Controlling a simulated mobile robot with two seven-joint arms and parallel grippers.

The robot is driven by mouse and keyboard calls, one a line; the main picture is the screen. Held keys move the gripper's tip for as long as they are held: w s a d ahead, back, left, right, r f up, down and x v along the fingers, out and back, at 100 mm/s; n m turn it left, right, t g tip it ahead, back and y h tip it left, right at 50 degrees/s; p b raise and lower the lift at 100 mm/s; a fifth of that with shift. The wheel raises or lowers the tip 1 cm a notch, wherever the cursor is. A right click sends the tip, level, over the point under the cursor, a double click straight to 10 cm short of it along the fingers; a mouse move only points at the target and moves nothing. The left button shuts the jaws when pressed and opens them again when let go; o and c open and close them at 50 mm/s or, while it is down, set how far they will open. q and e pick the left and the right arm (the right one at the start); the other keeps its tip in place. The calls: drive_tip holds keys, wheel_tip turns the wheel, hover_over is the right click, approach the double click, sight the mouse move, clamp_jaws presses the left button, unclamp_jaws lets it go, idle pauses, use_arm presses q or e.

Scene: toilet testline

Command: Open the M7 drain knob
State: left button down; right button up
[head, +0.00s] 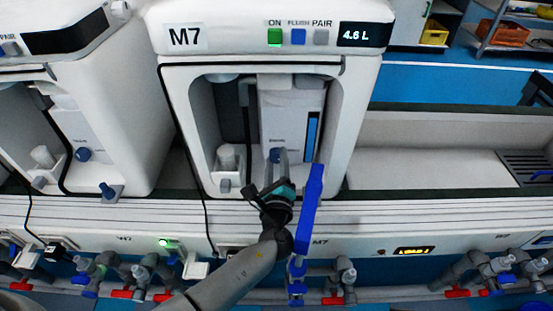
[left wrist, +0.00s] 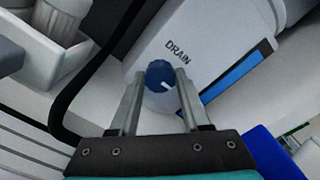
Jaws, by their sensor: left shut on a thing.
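The M7 unit (head: 178,72) is a white housing with a recessed bay. The drain knob (left wrist: 160,76) is a small dark blue dial with a white mark, below the word DRAIN on a pale panel in the left wrist view. In the head view the knob (head: 274,155) shows low in the bay, partly hidden by my gripper. My left gripper (left wrist: 156,80) has a finger on each side of the knob and is shut on it. The same gripper (head: 276,160) reaches up into the bay in the head view. My right gripper is not in view.
A blue bar (head: 314,195) stands just right of my left gripper. A black cable (left wrist: 85,90) runs left of the knob. A similar unit (head: 100,100) stands at the left. Pipes with red-handled valves (head: 335,300) line the front below the ledge.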

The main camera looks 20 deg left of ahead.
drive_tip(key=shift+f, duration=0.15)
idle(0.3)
use_arm(q)
drive_tip(key=shift+c, duration=1.8)
unclamp_jaws()
drive_tip(key=shift+s, duration=0.2)
drive_tip(key=p+v, duration=0.2)
drive_tip(key=v, duration=0.5)
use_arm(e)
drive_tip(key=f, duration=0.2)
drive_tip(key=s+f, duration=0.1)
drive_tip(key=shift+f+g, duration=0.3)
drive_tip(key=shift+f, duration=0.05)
use_arm(q)
drive_tip(key=shift+s, duration=0.1)
